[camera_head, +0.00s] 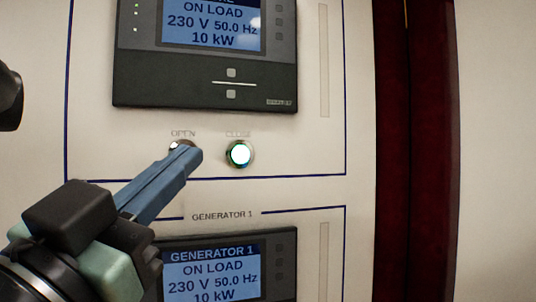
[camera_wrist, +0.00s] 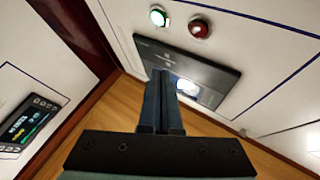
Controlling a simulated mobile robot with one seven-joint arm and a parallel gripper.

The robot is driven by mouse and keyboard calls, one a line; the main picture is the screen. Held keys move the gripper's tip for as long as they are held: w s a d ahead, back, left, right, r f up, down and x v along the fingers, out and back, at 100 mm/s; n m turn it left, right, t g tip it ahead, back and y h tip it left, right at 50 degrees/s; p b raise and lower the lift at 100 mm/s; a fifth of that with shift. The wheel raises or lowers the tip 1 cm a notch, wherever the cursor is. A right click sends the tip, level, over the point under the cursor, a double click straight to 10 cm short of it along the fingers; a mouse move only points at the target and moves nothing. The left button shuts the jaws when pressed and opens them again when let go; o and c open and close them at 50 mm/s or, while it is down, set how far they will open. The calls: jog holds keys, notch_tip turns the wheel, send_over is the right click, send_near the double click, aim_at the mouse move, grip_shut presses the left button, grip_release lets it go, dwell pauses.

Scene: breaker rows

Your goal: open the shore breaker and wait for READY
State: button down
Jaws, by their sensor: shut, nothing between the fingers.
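The upper breaker panel's screen (camera_head: 212,25) reads ON LOAD, 230 V, 50.0 Hz, 10 kW; its title line is cut off at the top edge. Below it, the OPEN button (camera_head: 178,146) is mostly hidden behind my fingertips. The CLOSE button (camera_head: 239,154) to its right glows white-green. My gripper (camera_head: 191,154) is shut and empty, its blue fingers pointing up and right at the OPEN button; I cannot tell whether they touch it. In the wrist view, the shut fingers (camera_wrist: 160,75) lie before a dark display unit, with a lit green button (camera_wrist: 158,17) and a red button (camera_wrist: 199,29) beyond.
A lower panel's GENERATOR 1 screen (camera_head: 212,274) reads ON LOAD, 230 V, 50.0 Hz, 10 kW, partly behind my gripper. A dark red vertical strip (camera_head: 415,150) stands right of the cabinet. The wrist view shows wooden flooring (camera_wrist: 115,100) and another small lit screen (camera_wrist: 20,125).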

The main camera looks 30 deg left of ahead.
jog(key=w+a, duration=0.4)
jog(key=a, duration=0.1)
jog(key=shift+w+a+b, duration=0.3)
jog(key=shift+w, duration=0.05)
dwell(1.9)
jog(key=shift+w+a, duration=0.25)
jog(key=shift+a, duration=0.05)
jog(key=shift+w+a+b, duration=0.25)
jog(key=shift+a+b, duration=0.1)
dwell(0.7)
jog(key=shift+d, duration=0.1)
jog(key=shift+s+d, duration=0.5)
jog(key=shift+d, duration=0.05)
dwell(0.3)
jog(key=s+d, duration=0.3)
jog(key=shift+s+d, duration=0.1)
jog(key=shift+d, duration=0.3)
